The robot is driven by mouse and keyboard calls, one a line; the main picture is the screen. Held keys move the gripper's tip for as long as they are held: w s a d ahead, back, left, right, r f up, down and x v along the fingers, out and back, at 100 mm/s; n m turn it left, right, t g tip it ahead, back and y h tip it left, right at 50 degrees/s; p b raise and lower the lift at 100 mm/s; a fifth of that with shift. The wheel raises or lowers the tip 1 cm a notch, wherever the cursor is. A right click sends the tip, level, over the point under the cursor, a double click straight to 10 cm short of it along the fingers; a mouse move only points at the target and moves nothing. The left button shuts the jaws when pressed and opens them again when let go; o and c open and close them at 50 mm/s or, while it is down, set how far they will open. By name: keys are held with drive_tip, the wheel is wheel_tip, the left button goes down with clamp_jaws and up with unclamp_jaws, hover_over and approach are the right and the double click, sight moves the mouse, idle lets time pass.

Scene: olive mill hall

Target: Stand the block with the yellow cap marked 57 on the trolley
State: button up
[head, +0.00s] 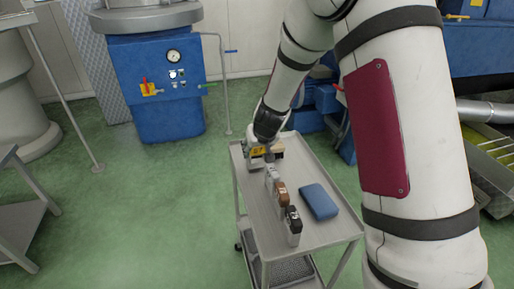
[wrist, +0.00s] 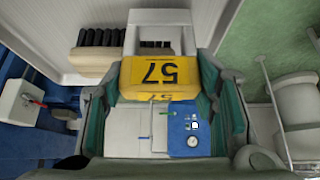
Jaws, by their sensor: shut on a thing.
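The block with the yellow cap marked 57 (wrist: 158,72) is between the green-padded fingers of my gripper (wrist: 160,90), with the number upside down in the wrist view. In the head view, its yellow cap (head: 258,151) shows at the far end of the trolley (head: 312,233). My gripper (head: 265,143) is shut on it there, low over the trolley top. The block's pale body (wrist: 160,35) points towards the trolley top in the wrist view. I cannot tell whether its foot touches the top.
Blocks with pale (head: 271,173), brown (head: 281,193) and black (head: 292,217) caps stand in a row nearer on the trolley. A blue item (head: 319,201) lies to their right. A brush with dark bristles (wrist: 100,38) lies close beside the held block. The trolley's near right is bare.

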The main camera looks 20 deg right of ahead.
drive_tip(key=shift+f+b, duration=0.6)
drive_tip(key=o, duration=1.4)
drive_tip(key=shift+s+r, duration=0.1)
drive_tip(key=v, duration=1.1)
drive_tip(key=shift+s+r, duration=0.15)
drive_tip(key=shift+r, duration=0.25)
drive_tip(key=s+a+r+g+y+p, duration=0.15)
drive_tip(key=s+r+p, duration=0.25)
drive_tip(key=s+r, duration=1.15)
drive_tip(key=shift+g+h, duration=0.45)
drive_tip(key=shift+h, duration=0.3)
drive_tip(key=s+d+r+p, duration=0.1)
drive_tip(key=s, duration=0.5)
drive_tip(key=s+d+r+p, duration=0.1)
drive_tip(key=s, duration=0.6)
drive_tip(key=s+d+r+p, duration=0.1)
drive_tip(key=s, duration=0.6)
drive_tip(key=shift+r+p, duration=0.3)
drive_tip(key=shift+p, duration=0.1)
